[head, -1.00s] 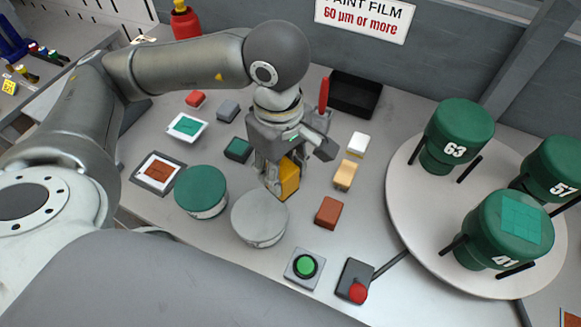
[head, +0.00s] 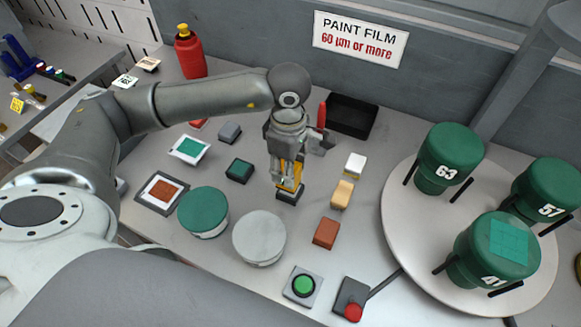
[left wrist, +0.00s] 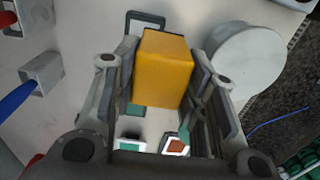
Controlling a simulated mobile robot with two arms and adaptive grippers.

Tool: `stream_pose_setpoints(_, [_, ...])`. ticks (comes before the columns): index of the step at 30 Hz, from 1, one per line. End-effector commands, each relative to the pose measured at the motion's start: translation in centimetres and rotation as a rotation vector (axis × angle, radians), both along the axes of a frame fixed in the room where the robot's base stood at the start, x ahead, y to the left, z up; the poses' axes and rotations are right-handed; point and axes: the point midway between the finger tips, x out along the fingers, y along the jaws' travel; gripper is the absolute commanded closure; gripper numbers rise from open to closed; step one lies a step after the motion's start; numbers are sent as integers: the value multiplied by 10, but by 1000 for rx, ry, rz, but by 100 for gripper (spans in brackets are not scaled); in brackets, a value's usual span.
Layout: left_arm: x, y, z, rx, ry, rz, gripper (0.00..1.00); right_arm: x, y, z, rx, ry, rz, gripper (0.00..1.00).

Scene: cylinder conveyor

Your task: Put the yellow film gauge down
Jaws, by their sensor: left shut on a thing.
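My left gripper (head: 288,180) is shut on the yellow film gauge (head: 291,170), with its fingers pointing down. In the head view the gauge is partly hidden by the fingers. It is upright just over a small dark block or holder (head: 290,195) on the table; I cannot tell whether they touch. In the left wrist view the yellow gauge (left wrist: 165,68) sits between the two fingers (left wrist: 160,85), and a dark frame (left wrist: 146,20) shows behind it. My right gripper is not in view.
A grey disc (head: 259,238) and a green-topped disc (head: 203,211) stand in front. An orange-brown block (head: 326,233), a tan block (head: 342,194) and a white block (head: 355,164) lie to the right. A black tray (head: 352,114) is behind. A round turntable (head: 400,230) carries green cylinders (head: 449,150).

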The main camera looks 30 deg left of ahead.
Motion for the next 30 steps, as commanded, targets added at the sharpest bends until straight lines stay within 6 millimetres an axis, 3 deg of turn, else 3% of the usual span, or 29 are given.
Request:
stream_pose_setpoints(6, [18, 6, -21, -2, -1, 1, 79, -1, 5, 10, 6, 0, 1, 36])
stream_pose_setpoints(11, [24, 8, -29, 0, 0, 0, 79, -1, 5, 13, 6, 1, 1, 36])
stream_pose_setpoints(18, [24, 8, -55, -1, 0, -1, 79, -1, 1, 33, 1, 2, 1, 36])
stream_pose_setpoints(30, [25, 8, -64, -1, -3, -1, 79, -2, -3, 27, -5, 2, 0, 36])
